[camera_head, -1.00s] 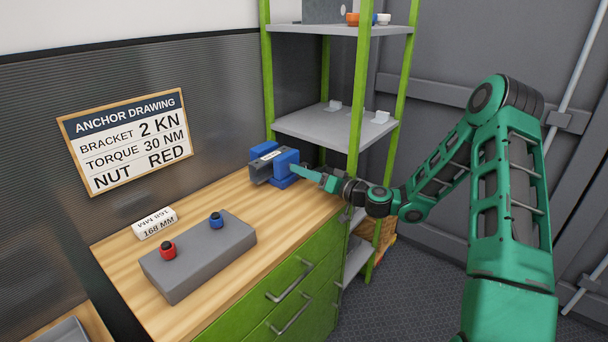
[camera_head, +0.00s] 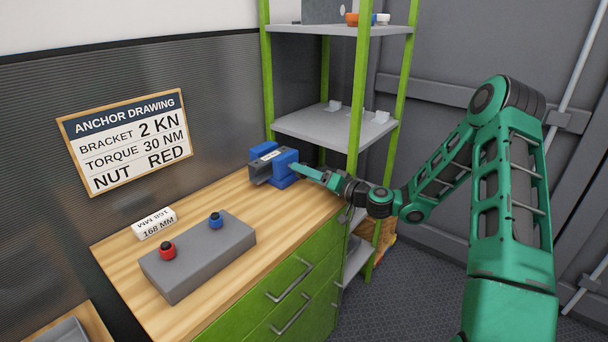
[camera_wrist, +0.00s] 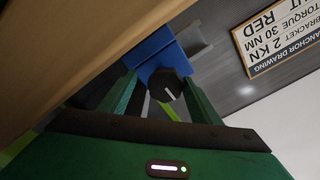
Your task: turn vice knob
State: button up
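The blue and grey vice (camera_head: 268,163) stands at the far end of the wooden bench, below the shelves. In the wrist view its blue body (camera_wrist: 153,50) shows, with the round black vice knob (camera_wrist: 165,86) facing me; a white line marks the knob's face. My gripper (camera_head: 298,170) is at the vice's right side in the head view. In the wrist view its two green fingers (camera_wrist: 162,92) are spread, one on each side of the knob, with visible gaps. The knob is hidden in the head view, and whether the fingertips reach past its face is unclear.
A grey block (camera_head: 198,258) with a red knob and a blue knob lies on the bench (camera_head: 215,200). The green-posted shelf (camera_head: 335,125) rises close beside my gripper. Bare wood lies before the vice.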

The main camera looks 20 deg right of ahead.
jog(key=shift+a+r, duration=0.15)
jog(key=shift+a, duration=0.05)
jog(key=shift+s, duration=0.1)
jog(key=v, duration=1)
jog(key=shift+s+d, duration=0.1)
jog(key=shift+d, duration=0.2)
jog(key=n, duration=0.5)
jog(key=shift+a+r+n, duration=0.1)
jog(key=shift+r+n, duration=0.3)
jog(key=shift+w+a+n, duration=0.3)
jog(key=shift+w, duration=0.15)
jog(key=x, duration=1)
jog(key=c, duration=1.1)
